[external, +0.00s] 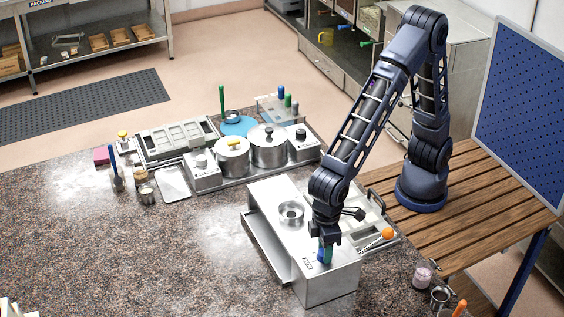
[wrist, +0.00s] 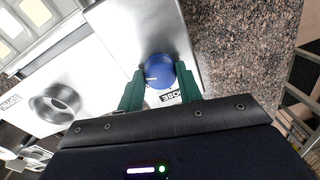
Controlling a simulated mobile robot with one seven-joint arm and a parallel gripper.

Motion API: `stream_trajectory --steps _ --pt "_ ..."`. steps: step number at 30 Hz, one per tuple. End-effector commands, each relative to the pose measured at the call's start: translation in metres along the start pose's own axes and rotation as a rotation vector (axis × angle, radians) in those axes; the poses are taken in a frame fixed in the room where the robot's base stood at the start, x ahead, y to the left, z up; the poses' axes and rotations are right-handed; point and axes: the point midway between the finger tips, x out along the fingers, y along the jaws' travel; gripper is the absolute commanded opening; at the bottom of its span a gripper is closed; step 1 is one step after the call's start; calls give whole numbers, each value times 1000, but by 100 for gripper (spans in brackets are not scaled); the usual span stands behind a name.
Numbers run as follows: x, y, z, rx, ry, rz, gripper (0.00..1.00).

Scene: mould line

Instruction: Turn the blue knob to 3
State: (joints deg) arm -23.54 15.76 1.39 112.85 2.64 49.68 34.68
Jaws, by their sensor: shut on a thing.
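The blue knob (wrist: 160,72) sits on the top of a silver metal box (external: 328,284), near one end. In the wrist view a pale pointer line shows on the knob; I cannot read any number beside it. My gripper (wrist: 160,88) has its green fingers on both sides of the knob and is shut on it. In the external view my gripper (external: 325,253) points down onto the box top, and the knob (external: 320,256) is mostly hidden behind the fingers.
A round metal fitting (external: 291,212) stands on the same box top. A tray with an orange-handled tool (external: 387,234) is just right of my gripper. Lidded pots (external: 269,150) stand farther back. The speckled counter (external: 150,260) at left is mostly clear.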

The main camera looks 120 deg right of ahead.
Motion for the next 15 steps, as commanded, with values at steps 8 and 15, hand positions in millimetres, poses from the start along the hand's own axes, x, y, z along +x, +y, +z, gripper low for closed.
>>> stream_trajectory --steps 8,15 --pt "-1 0 0 56 4 -1 12" --pt "-1 0 0 61 5 -1 12"
